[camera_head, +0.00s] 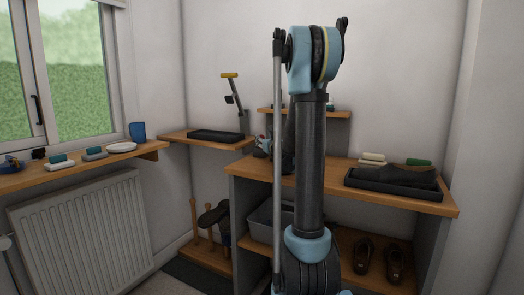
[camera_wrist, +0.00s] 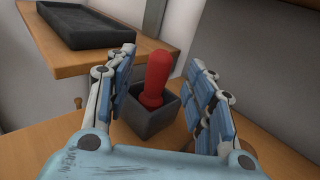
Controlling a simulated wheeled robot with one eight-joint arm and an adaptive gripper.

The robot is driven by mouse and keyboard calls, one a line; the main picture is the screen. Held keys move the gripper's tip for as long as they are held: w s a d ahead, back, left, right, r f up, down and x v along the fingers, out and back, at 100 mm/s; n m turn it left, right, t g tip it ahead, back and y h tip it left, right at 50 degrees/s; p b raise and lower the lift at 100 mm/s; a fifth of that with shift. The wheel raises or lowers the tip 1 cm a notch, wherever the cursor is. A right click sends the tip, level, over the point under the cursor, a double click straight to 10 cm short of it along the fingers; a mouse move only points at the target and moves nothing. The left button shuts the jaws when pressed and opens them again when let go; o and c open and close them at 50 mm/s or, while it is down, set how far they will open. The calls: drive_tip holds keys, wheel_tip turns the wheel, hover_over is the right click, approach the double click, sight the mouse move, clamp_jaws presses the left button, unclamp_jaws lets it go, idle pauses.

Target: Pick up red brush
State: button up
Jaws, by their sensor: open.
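The red brush (camera_wrist: 157,80) stands upright in a small dark square cup (camera_wrist: 150,118) in the wrist view. Only its rounded red handle shows; its lower end is hidden inside the cup. My gripper (camera_wrist: 163,62) is open, with one finger on each side of the brush and visible gaps to the handle. The cup sits on a wooden surface between and beyond the fingers. In the head view my arm stands in front of this part of the bench, and I cannot make out the brush there.
A black tray (camera_wrist: 85,27) lies on a wooden shelf at upper left in the wrist view. In the head view, the wooden bench (camera_head: 428,203) holds a boot tray (camera_head: 393,188) with a dark shoe at right. A window ledge (camera_head: 30,181) with small items runs along the left.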

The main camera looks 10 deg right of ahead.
drive_tip(key=shift+w+a, duration=0.2)
drive_tip(key=shift+w, duration=1.15)
drive_tip(key=shift+w+a, duration=0.2)
drive_tip(key=shift+w, duration=1.15)
clamp_jaws()
